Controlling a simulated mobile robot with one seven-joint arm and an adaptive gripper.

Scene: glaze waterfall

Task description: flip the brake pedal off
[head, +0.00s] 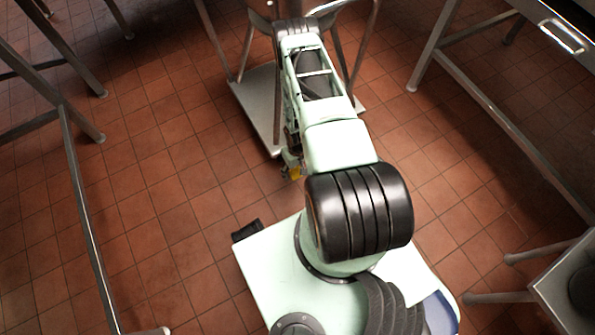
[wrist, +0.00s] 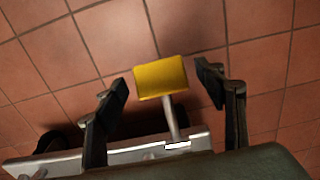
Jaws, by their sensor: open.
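The brake pedal is a yellow plate (wrist: 160,76) on a short metal stem in the wrist view. The stem runs down to a light metal edge (wrist: 120,154). My gripper (wrist: 163,89) is open, with one black finger on each side of the pedal. Gaps show between the fingers and the yellow plate, so neither finger appears to touch it. In the head view a small yellow patch (head: 296,173) shows low beside my arm, and the arm hides most of that spot.
A grey metal platform (head: 256,100) with metal legs stands on the red tiled floor beyond my arm. Metal table frames stand at left (head: 75,180) and right (head: 490,110). A dark rounded part, perhaps a wheel (wrist: 52,141), is beside the metal edge. Open floor lies left of my arm.

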